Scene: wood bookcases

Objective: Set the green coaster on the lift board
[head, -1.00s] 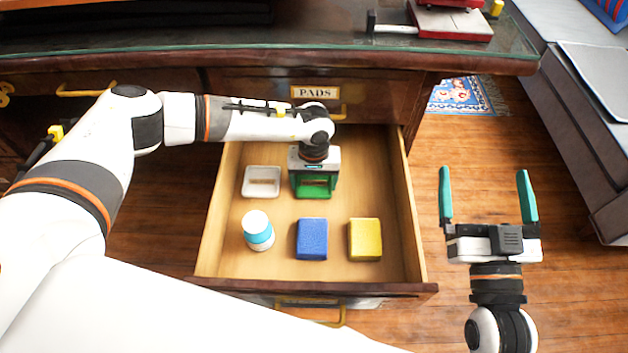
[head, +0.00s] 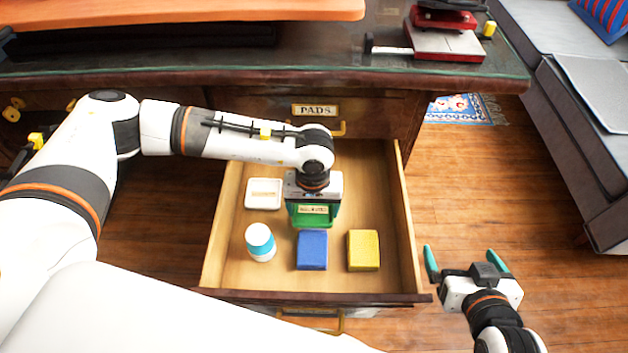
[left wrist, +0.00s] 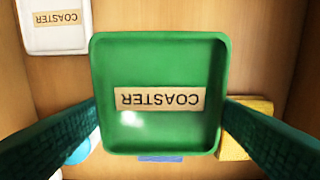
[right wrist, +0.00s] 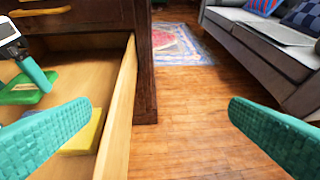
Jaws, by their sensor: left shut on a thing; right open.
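The green coaster (left wrist: 160,60) is a square, shallow dish with a "COASTER" label. My left gripper (head: 313,212) is shut on it, with one finger at each side in the left wrist view. In the head view it hangs inside the open drawer (head: 408,240), seemingly raised off the floor; the gripper partly hides it. My right gripper (head: 465,255) is open and empty, right of the drawer. A red and white platform (head: 445,42) stands on the desk at the back right; I cannot tell whether this is the lift board.
The drawer also holds a white coaster (head: 263,193), a white and blue bottle (head: 260,243), a blue block (head: 312,250) and a yellow block (head: 363,250). The desk edge (head: 240,80) overhangs behind. An orange board (head: 200,8) is at the top.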

